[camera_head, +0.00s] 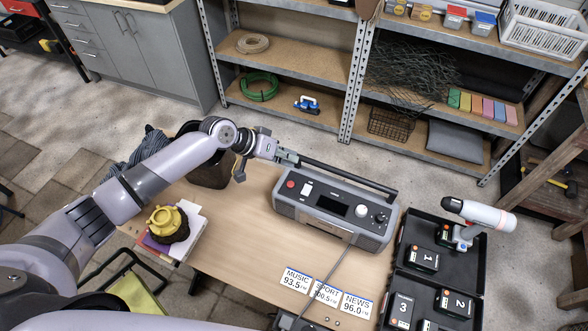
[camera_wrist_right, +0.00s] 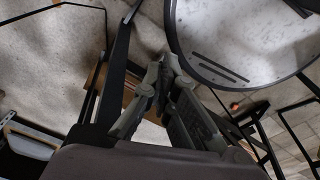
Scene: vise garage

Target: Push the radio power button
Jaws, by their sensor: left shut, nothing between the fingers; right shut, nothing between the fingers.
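The grey radio (camera_head: 312,216) stands on the wooden table, with a black carry handle along its top. Its front has a red button (camera_head: 290,184) at the left, a white switch plate beside it, a dark display and a round white knob. My left gripper (camera_head: 291,158) is shut and empty, above and behind the radio's left end, close to the left end of the handle. I cannot tell whether it touches the handle. The red button is in plain view, in front of the gripper. My right gripper (camera_wrist_right: 157,82) is shut and empty in the right wrist view, away from the radio.
Frequency cards (camera_head: 326,294) lie on the table in front of the radio. A black case (camera_head: 408,243) with a cordless drill (camera_head: 480,214) and batteries is at the right. Metal shelves (camera_head: 346,95) stand behind.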

